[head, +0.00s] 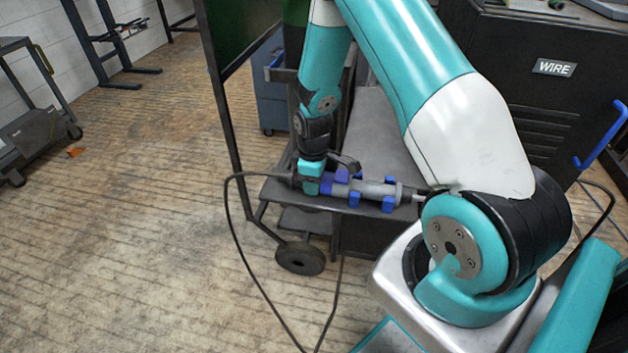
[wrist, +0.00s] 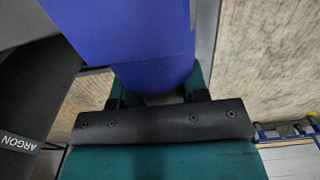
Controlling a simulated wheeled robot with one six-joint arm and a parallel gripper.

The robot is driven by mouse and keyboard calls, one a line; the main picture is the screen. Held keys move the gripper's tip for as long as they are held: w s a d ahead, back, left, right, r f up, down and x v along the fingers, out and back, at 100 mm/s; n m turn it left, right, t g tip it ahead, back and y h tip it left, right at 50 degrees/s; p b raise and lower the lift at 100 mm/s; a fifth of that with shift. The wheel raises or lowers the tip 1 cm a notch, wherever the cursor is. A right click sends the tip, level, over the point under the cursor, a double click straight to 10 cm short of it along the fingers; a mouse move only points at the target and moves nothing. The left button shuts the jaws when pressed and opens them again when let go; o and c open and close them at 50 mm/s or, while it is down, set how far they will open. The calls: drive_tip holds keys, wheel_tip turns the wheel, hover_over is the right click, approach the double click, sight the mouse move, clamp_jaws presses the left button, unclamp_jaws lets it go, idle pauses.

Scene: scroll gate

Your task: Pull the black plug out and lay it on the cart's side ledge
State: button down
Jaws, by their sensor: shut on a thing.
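My gripper (head: 311,179) is shut at the left end of a grey and blue connector (head: 373,190), where a black cable (head: 250,174) comes in. The black plug is mostly hidden between the jaws; only a dark edge (wrist: 155,99) shows between the fingers in the wrist view. A blue collar (head: 327,183) sits just right of the jaws, and a large blue cylinder (wrist: 130,40) fills the top of the wrist view. Blue clips hold the grey body at the cart's front edge. I cannot tell whether the plug is still seated. The cart's ledge (head: 290,196) lies below.
The black cable loops down to the floor at left. A cart wheel (head: 300,258) and a dark frame post (head: 225,120) stand near the gripper. A black cabinet marked WIRE (head: 553,68) is at right. The wooden floor (head: 130,230) at left is mostly clear.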

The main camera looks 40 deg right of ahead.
sight(296, 178)
drive_tip(key=shift+w+a, duration=0.1)
idle(0.4)
drive_tip(key=shift+w+a, duration=0.65)
drive_tip(key=shift+w, duration=0.25)
drive_tip(key=shift+w+a, duration=0.65)
drive_tip(key=shift+w, duration=0.2)
drive_tip(key=shift+s+d+r+p, duration=0.2)
drive_tip(key=shift+s+d+p, duration=0.3)
drive_tip(key=shift+s+p, duration=0.05)
drive_tip(key=c, duration=0.5)
unclamp_jaws()
drive_tip(key=shift+c, duration=0.2)
drive_tip(key=shift+r, duration=0.1)
wheel_tip(296, 178, up, 17)
drive_tip(key=p, duration=0.3)
